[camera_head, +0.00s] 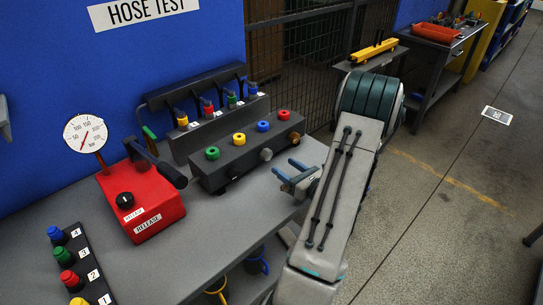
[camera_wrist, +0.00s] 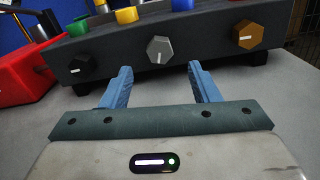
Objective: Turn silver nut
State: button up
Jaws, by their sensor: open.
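The silver nut (camera_wrist: 160,50) is a grey hexagonal knob with a white mark, in the middle of the dark block's front face. It also shows in the head view (camera_head: 266,154). My gripper (camera_wrist: 158,70) is open, with its two blue fingers apart and nothing between them. The fingers point at the block, and the silver nut appears between their tips in the wrist view, a little beyond them. In the head view my gripper (camera_head: 286,170) is just right of and below the silver nut.
The dark block (camera_head: 238,165) also carries a black nut (camera_wrist: 82,67) at left and a bronze nut (camera_wrist: 247,35) at right. Coloured fittings line its top. A red pump box (camera_head: 140,205) with a gauge (camera_head: 85,134) stands left. The grey table (camera_head: 225,235) in front is clear.

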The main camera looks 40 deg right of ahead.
aim_at(269, 156)
jog(key=w, duration=0.4)
jog(key=w+p, duration=0.1)
jog(key=w, duration=0.2)
jog(key=shift+a, duration=0.25)
jog(key=c, duration=1)
